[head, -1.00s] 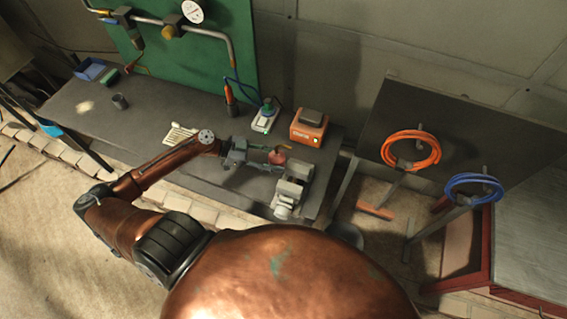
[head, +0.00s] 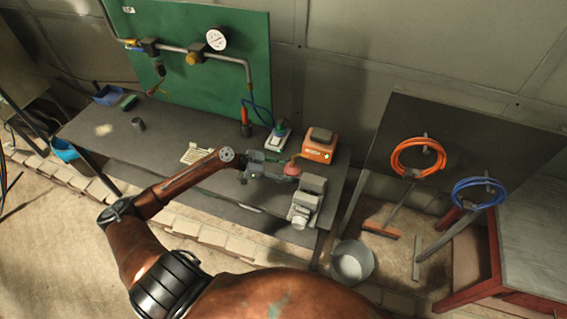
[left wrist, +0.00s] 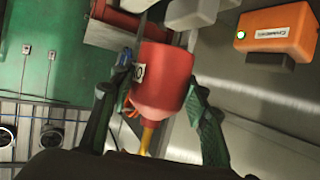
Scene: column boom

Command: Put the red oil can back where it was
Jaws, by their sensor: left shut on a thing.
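The red oil can (head: 292,169) is in my left gripper (head: 276,171), over the right part of the dark workbench (head: 95,125), just behind the grey vise (head: 308,200). In the left wrist view the can (left wrist: 165,82) sits between both fingers of the gripper (left wrist: 160,105). It has a white label on its side and a yellow spout pointing towards the picture's lower edge. I cannot tell whether the can touches the bench. My right gripper is not in view.
A pale slatted item (head: 198,153) and a dark cup (head: 138,124) lie further left. A grey bucket (head: 352,262) stands on the floor, right of the bench.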

